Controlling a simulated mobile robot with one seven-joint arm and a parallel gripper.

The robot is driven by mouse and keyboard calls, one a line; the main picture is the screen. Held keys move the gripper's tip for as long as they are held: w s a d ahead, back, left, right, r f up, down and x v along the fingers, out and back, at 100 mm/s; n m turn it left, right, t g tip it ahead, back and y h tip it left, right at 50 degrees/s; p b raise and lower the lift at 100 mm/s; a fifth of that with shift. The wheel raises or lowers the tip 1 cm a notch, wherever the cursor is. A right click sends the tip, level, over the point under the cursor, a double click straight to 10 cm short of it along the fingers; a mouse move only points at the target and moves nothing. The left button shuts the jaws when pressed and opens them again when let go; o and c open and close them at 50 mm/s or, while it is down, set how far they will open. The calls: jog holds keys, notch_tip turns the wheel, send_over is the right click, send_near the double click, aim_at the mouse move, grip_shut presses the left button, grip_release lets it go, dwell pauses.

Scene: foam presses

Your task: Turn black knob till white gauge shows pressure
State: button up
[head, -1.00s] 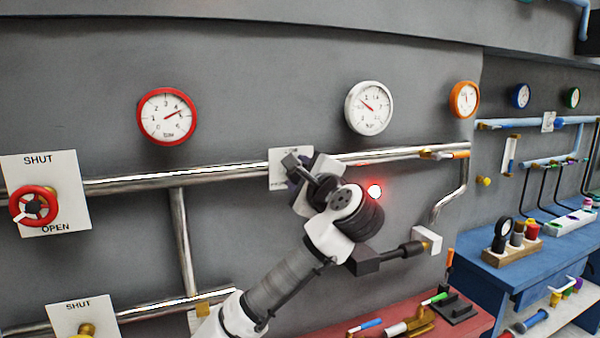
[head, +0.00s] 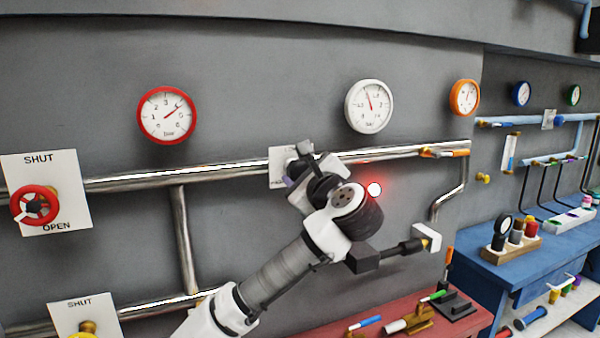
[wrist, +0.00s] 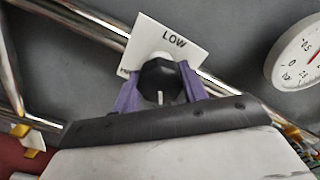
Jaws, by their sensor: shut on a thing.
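The black knob (wrist: 158,76) sits in front of a white plate (wrist: 190,45) marked LOW in the wrist view. Its white mark points down in that view, toward my wrist. My gripper (wrist: 159,73) is shut on the knob, with one purple finger on each side. In the head view my gripper (head: 296,172) is at the plate (head: 277,162), and my wrist hides most of the knob. The white gauge (head: 369,106) hangs on the wall up and right of the knob. Its red needle points up and slightly left. Part of this gauge (wrist: 296,55) shows in the wrist view.
A steel pipe (head: 225,176) runs along the wall behind my wrist. A red gauge (head: 167,116) and an orange gauge (head: 464,98) flank the white one. A lamp (head: 374,190) glows beside my wrist. A red bench (head: 320,326) with tools is below.

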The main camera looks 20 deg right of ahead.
jog(key=o, duration=1)
jog(key=s+p, duration=0.4)
jog(key=s, duration=1)
jog(key=shift+d, duration=0.25)
